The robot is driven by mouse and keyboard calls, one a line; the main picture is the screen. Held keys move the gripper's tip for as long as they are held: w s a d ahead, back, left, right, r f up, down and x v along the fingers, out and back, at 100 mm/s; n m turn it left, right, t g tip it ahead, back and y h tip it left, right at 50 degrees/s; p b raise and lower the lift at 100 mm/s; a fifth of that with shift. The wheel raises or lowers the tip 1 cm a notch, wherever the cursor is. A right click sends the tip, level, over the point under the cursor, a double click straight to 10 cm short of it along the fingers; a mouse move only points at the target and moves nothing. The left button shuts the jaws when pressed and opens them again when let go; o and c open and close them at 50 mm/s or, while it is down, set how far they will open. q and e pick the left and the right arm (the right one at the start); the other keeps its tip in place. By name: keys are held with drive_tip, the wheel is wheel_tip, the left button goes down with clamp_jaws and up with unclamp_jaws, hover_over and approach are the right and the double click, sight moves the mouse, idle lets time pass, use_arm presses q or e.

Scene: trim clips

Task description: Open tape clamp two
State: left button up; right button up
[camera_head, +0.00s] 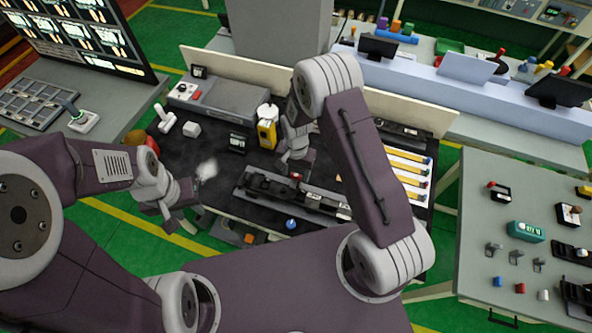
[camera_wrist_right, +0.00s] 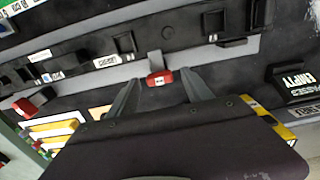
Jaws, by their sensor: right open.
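A red tape clamp handle (camera_wrist_right: 159,78) with a small white label sits on the black fixture in the right wrist view; its label is too small to read surely. My right gripper (camera_wrist_right: 166,92) is open, with one finger on each side of this handle; contact is not clear. In the head view the red handle (camera_head: 297,176) shows just below my right gripper (camera_head: 294,158). A second red clamp (camera_wrist_right: 36,103) lies to the left in the right wrist view. My left gripper (camera_head: 172,218) is over the bench's left front edge, away from the clamps; its jaws are unclear.
The long black fixture (camera_head: 255,184) crosses the dark bench. A yellow container (camera_head: 267,132) stands behind it and yellow strips (camera_head: 407,172) lie at right. A blue knob (camera_head: 291,224) is in front. A black tray marked EMPTY (camera_wrist_right: 295,85) is at right in the wrist view.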

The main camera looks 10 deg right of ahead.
drive_tip(key=shift+f, duration=0.3)
drive_tip(key=shift+c, duration=0.4)
clamp_jaws()
